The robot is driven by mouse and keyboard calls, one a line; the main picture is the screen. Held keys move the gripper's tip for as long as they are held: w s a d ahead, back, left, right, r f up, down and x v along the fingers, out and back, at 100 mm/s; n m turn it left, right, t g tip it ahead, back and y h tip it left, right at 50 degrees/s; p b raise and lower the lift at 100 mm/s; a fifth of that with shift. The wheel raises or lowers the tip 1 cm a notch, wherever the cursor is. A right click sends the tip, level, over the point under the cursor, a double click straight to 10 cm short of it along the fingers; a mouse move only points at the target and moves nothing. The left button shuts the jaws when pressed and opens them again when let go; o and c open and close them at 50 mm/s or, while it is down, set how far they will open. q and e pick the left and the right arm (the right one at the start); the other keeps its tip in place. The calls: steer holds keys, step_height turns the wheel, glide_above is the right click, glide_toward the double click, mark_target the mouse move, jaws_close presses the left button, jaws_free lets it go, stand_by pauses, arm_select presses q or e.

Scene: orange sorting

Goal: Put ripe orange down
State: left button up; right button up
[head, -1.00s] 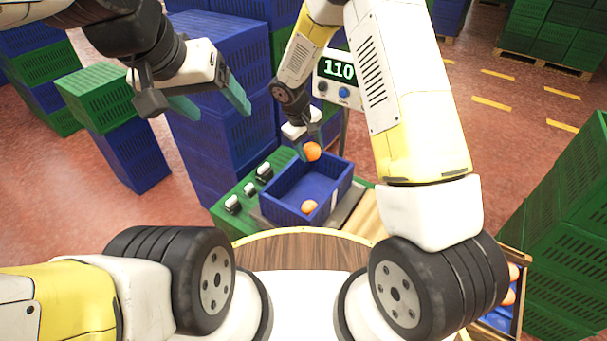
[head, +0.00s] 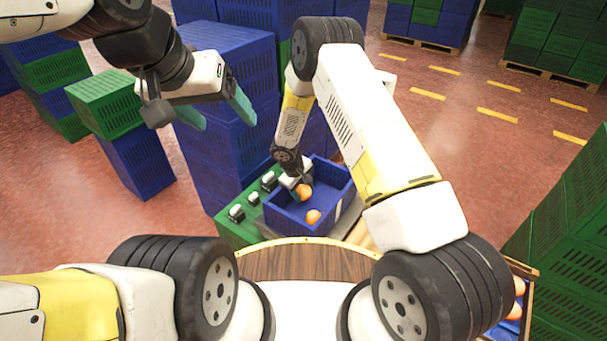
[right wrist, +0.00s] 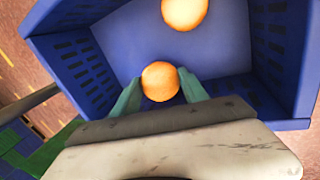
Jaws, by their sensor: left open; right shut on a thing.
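My right gripper (head: 299,192) is shut on an orange (head: 305,190), low inside the blue crate (head: 335,213). In the right wrist view the held orange (right wrist: 160,81) sits between the two green fingers. I cannot tell whether it touches the crate floor. A second orange (head: 313,216) lies in the crate near its front wall; it also shows at the top of the right wrist view (right wrist: 185,10). My left gripper (head: 216,112) is open and empty, up at the left, well away from the crate.
Tall stacks of blue crates (head: 215,55) stand behind and left of the crate. A green surface (head: 238,232) with several small switches lies at its left. A box with more oranges (head: 516,300) is at the lower right. Green crates (head: 565,225) stand at the far right.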

mark_target(303, 196)
steer(key=shift+f, duration=1.65)
steer(key=o, duration=1.4)
steer(key=shift+f, duration=0.1)
